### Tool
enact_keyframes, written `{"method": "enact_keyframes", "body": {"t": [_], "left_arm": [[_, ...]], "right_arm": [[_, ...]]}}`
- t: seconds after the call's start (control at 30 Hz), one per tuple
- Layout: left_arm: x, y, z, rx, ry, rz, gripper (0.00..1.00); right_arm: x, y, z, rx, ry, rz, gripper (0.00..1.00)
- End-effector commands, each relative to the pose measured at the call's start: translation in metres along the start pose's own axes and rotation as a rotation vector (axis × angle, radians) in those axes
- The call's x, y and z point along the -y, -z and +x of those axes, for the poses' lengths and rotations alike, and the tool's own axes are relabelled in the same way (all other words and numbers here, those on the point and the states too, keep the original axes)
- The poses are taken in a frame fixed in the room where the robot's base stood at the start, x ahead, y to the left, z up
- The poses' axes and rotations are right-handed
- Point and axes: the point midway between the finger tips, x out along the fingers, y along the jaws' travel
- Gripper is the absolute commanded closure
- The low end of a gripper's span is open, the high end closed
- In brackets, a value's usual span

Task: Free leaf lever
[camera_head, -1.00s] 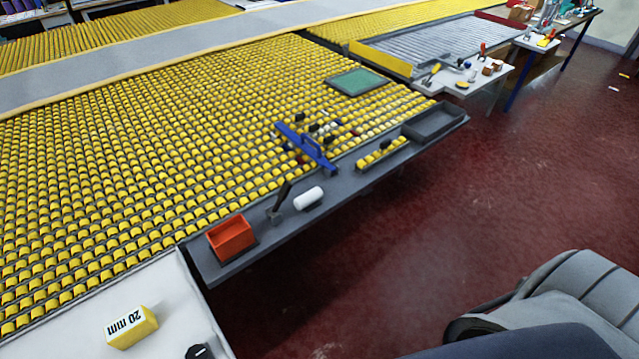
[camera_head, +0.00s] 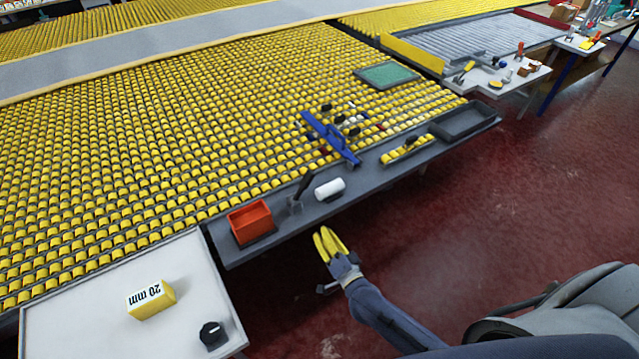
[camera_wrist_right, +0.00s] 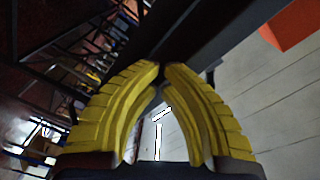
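A small black lever (camera_head: 303,187) stands tilted on a bracket on the grey ledge along the front of the roller bed. I cannot tell for sure that it is the leaf lever. A blue bar with a handle (camera_head: 331,137) lies across the bed's front edge. My right gripper (camera_head: 324,233) has yellow fingers and hangs in front of the ledge, below the lever and apart from it. In the right wrist view its fingertips (camera_wrist_right: 163,70) come nearly together with nothing seen between them. My left gripper is not in view.
On the grey ledge (camera_head: 375,172) are a red-orange bin (camera_head: 251,222), a white roll (camera_head: 330,189), a strip of yellow pieces (camera_head: 406,150) and a dark tray (camera_head: 465,121). A white table (camera_head: 80,303) holds a yellow 20 mm block (camera_head: 151,299) and a black knob (camera_head: 212,335). Open red floor lies right.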

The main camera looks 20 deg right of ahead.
Motion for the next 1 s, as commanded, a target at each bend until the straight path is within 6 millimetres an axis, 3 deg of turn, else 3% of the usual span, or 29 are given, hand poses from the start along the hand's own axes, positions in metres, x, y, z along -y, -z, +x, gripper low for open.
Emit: {"method": "enact_keyframes", "body": {"t": [0.03,0.2,0.37,0.6,0.8,1.0], "left_arm": [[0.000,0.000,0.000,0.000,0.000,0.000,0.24],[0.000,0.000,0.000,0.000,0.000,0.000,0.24],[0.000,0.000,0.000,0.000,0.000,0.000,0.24],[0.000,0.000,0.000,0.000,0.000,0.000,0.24],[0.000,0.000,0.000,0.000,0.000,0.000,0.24],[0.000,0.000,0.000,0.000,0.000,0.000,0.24]], "right_arm": [[0.026,0.015,0.004,-0.031,0.037,0.068,1.00],[0.091,0.056,0.005,-0.103,0.118,0.291,1.00],[0.132,0.089,0.002,-0.154,0.143,0.539,1.00],[0.131,0.107,0.000,-0.206,0.019,0.900,1.00],[0.121,0.100,-0.004,-0.213,-0.108,1.085,1.00],[0.116,0.093,-0.008,-0.210,-0.179,1.164,1.00]]}}
